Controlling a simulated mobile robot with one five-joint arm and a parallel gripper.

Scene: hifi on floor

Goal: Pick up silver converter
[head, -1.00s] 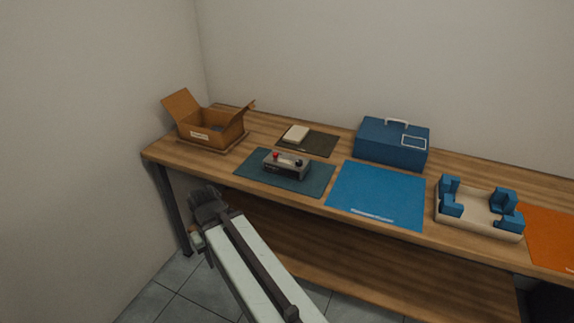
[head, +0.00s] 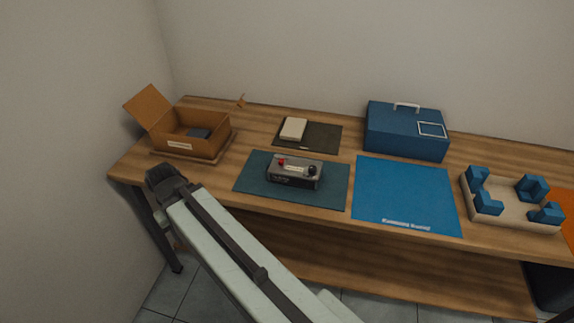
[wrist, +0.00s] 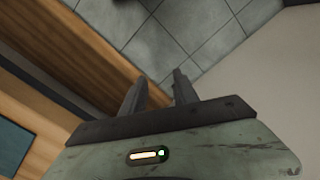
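The silver converter (head: 294,172) is a small grey box with a red knob, a black knob and a pale label. It sits on a dark teal mat (head: 255,187) near the middle of the table. My gripper (head: 165,177) is at the table's front left edge, left of the converter and apart from it. In the wrist view, my gripper's two fingers (wrist: 160,78) stand apart with nothing between them, and floor tiles show beyond. The converter is not in the wrist view.
An open cardboard box (head: 190,140) stands at the table's left end. Behind the converter, a cream block (head: 293,128) lies on a dark mat (head: 322,138). To the right are a blue mat (head: 405,195), a blue case (head: 405,137) and a cream tray (head: 515,214) with blue blocks.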

